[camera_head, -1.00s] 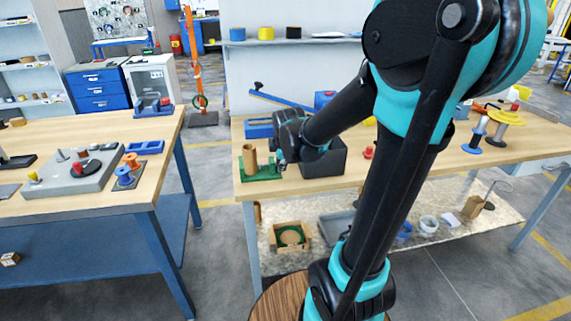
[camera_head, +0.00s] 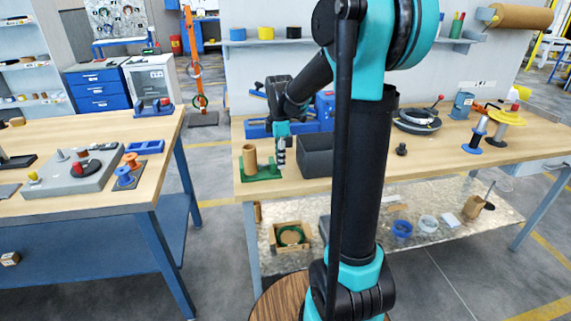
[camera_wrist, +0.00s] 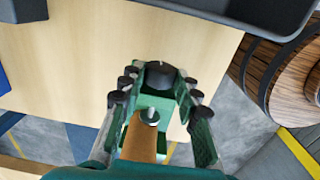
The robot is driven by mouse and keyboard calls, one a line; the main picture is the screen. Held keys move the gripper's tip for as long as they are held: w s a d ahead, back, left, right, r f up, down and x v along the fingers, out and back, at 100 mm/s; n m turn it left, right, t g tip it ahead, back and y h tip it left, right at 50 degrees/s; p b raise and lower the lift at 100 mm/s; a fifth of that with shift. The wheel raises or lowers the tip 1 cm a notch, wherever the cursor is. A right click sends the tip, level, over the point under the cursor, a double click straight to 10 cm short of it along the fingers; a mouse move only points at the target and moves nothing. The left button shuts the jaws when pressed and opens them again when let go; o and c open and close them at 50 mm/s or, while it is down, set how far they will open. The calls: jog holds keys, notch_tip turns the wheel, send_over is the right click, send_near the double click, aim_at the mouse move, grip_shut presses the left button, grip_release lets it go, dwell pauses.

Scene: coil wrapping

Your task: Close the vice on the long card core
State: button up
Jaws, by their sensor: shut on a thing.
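The long card core (camera_head: 249,158) is a brown tube standing upright in the small green vice (camera_head: 262,175) near the left front of the middle bench. My gripper (camera_head: 281,158) points down at the vice's right end, beside the core. In the wrist view the core (camera_wrist: 138,138) shows partly at the bottom, with the green vice (camera_wrist: 155,101) behind it. My two fingers (camera_wrist: 159,88) straddle the vice, and their tips are shut about its black round knob (camera_wrist: 160,73). I cannot tell whether the vice jaw touches the core.
A dark grey bin (camera_head: 316,158) stands close to the right of my gripper. Blue equipment (camera_head: 258,128) lies behind the vice. A round black fixture (camera_head: 416,120) and spools (camera_head: 476,137) stand farther right.

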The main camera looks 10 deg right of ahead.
jog(key=shift+g, duration=0.3)
jog(key=shift+w+f+g, duration=0.1)
jog(key=shift+w+g, duration=0.15)
jog(key=shift+g, duration=0.65)
jog(key=shift+w+g, duration=0.2)
jog(key=shift+g, duration=0.7)
jog(key=o, duration=0.7)
jog(key=shift+s, duration=0.1)
jog(key=shift+s+t, duration=0.25)
jog(key=shift+t, duration=1.55)
